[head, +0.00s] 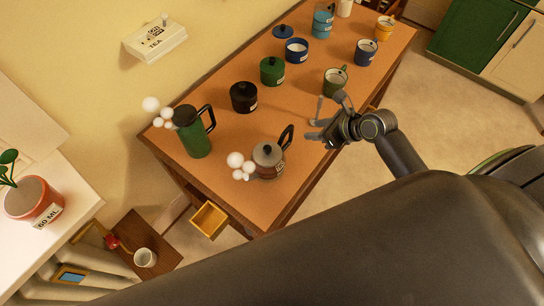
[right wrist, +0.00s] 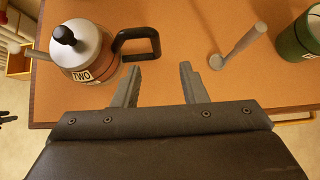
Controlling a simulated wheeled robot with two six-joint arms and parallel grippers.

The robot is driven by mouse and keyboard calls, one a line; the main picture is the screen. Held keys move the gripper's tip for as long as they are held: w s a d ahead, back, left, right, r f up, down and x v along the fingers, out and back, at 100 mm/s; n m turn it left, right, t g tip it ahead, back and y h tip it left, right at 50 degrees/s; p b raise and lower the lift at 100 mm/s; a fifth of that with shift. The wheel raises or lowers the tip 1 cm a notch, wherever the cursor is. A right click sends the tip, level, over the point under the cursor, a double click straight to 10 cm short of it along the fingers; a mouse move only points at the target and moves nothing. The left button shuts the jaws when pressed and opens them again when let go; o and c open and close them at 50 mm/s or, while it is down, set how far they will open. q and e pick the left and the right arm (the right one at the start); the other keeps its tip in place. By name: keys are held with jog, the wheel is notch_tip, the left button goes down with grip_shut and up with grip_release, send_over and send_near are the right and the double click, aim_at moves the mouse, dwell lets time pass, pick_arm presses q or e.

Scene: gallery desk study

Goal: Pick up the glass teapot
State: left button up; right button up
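The teapot (head: 268,158) has a grey lid with a black knob, a black handle and steam puffs by its spout. It stands upright near the table's front edge, left of my right gripper (head: 322,118) in the head view. In the right wrist view the teapot (right wrist: 88,58) carries a label reading TWO, and its black handle (right wrist: 137,45) points towards my open fingers (right wrist: 160,70). The handle is just beyond the left fingertip, and nothing is between the fingers.
A spoon-like utensil (right wrist: 236,46) lies right of the fingers, with a green mug (head: 335,82) beyond it. A green jug (head: 192,135), a black pot (head: 243,97) and a green pot (head: 272,71) stand further back. A drawer (head: 209,219) is open below the table.

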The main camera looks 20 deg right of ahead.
aim_at(287, 133)
jog(key=x, duration=0.8)
jog(key=shift+a, duration=0.1)
jog(key=shift+s+a+x, duration=0.1)
jog(key=shift+a+x, duration=0.05)
jog(key=shift+x, duration=1.15)
jog(key=shift+s+a+x, duration=0.1)
jog(key=shift+a+x, duration=0.05)
jog(key=shift+x, duration=1.2)
jog(key=shift+s, duration=0.1)
grip_shut()
